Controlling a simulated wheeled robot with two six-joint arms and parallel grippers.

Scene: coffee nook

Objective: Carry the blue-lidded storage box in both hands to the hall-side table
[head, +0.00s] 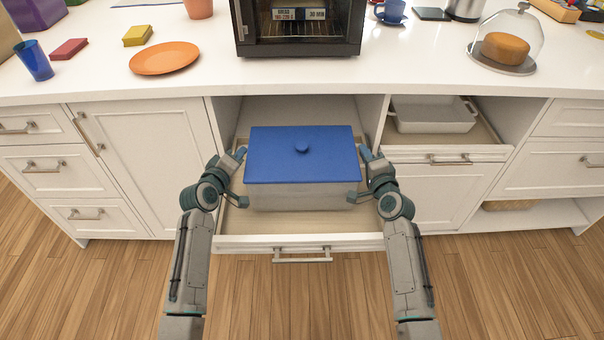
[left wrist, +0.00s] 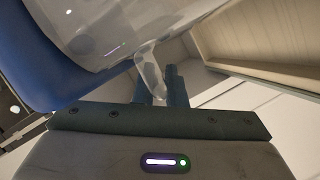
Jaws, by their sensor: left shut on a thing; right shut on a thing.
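The storage box has a flat blue lid (head: 300,150) with a round knob and a pale, see-through body (head: 295,196). It sits in or just above the open drawer (head: 240,226) below the counter; I cannot tell whether it touches the drawer floor. My left gripper (head: 238,176) is shut on the box's left side, and my right gripper (head: 362,178) is shut on its right side. In the left wrist view, the pale box body (left wrist: 120,30) and blue lid (left wrist: 30,60) are close, with a clear handle at the gripper's fingers (left wrist: 160,85). The hall-side table is not seen.
The white counter (head: 300,78) overhangs behind the box, with a toaster oven (head: 300,45), orange plate (head: 164,58) and glass-domed cake (head: 506,46). Another open drawer with a pale dish (head: 432,120) is at the right. Wooden floor (head: 500,290) in front is clear.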

